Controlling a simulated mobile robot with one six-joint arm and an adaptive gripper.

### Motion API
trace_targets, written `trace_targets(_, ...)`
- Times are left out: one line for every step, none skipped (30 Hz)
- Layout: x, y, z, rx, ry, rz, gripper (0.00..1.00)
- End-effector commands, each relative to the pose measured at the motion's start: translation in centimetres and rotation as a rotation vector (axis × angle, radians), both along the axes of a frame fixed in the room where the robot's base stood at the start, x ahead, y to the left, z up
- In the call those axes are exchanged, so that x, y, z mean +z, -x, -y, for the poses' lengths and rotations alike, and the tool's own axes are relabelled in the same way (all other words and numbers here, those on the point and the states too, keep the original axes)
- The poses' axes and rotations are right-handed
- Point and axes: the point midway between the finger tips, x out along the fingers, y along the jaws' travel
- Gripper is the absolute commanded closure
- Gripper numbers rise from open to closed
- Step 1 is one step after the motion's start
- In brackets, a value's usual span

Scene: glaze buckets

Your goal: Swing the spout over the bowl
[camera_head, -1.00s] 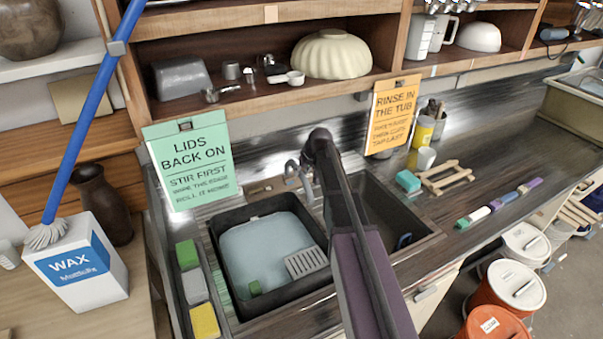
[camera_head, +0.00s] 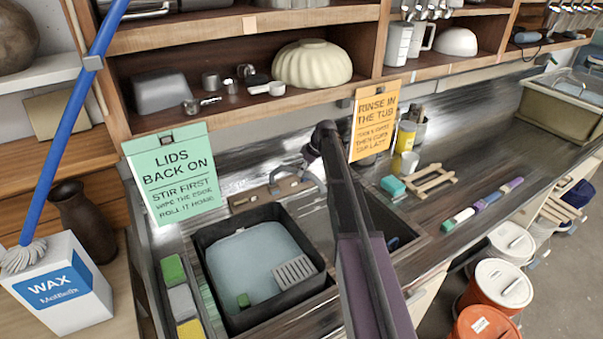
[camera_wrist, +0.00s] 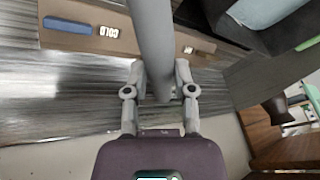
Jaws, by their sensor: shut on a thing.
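In the wrist view my gripper (camera_wrist: 161,78) is shut around a thick grey tube, the spout (camera_wrist: 153,30). In the head view my arm hides most of my gripper and the spout. A brown tap plate (camera_wrist: 165,40) with a "COLD" label and a blue bar lies behind the spout; it also shows behind the tub in the head view (camera_head: 245,201). A black tub (camera_head: 216,292) with pale blue water stands left of my arm. The dark sink bowl (camera_head: 395,226) is to its right, partly hidden by my arm.
A teal sponge (camera_head: 392,186) and a wooden rack (camera_head: 432,181) lie right of the sink. Two hanging signs, green (camera_head: 170,175) and orange (camera_head: 375,122), flank the tap area. A shelf with a cream bowl (camera_head: 312,64) is above.

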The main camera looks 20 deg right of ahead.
Motion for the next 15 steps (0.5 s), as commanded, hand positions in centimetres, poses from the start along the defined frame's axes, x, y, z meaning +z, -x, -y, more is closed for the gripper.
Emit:
trace_targets(0.03,-0.24,-0.06,0.006,-0.002,0.001,1.0)
trace_targets(0.03,-0.26,-0.05,0.009,-0.002,0.002,1.0)
trace_targets(0.03,-0.28,-0.05,0.013,-0.002,0.002,1.0)
trace_targets(0.02,-0.27,-0.06,0.014,-0.002,0.001,1.0)
trace_targets(0.02,-0.28,-0.07,0.015,-0.002,0.002,1.0)
trace_targets(0.02,-0.27,-0.09,0.015,-0.002,0.002,1.0)
trace_targets(0.03,-0.26,-0.1,0.015,-0.002,0.002,1.0)
trace_targets(0.03,-0.26,-0.11,0.015,-0.002,0.002,1.0)
trace_targets(0.03,-0.27,-0.14,0.015,-0.002,0.002,1.0)
trace_targets(0.03,-0.26,-0.14,0.015,-0.003,0.003,1.0)
trace_targets(0.03,-0.27,-0.15,0.015,-0.003,0.003,1.0)
trace_targets(0.04,-0.28,-0.17,0.015,-0.003,0.003,1.0)
trace_targets(0.03,-0.27,-0.18,0.015,-0.003,0.003,1.0)
trace_targets(0.03,-0.28,-0.19,0.015,-0.003,0.003,0.6)
trace_targets(0.03,-0.28,-0.19,0.015,-0.003,0.003,0.48)
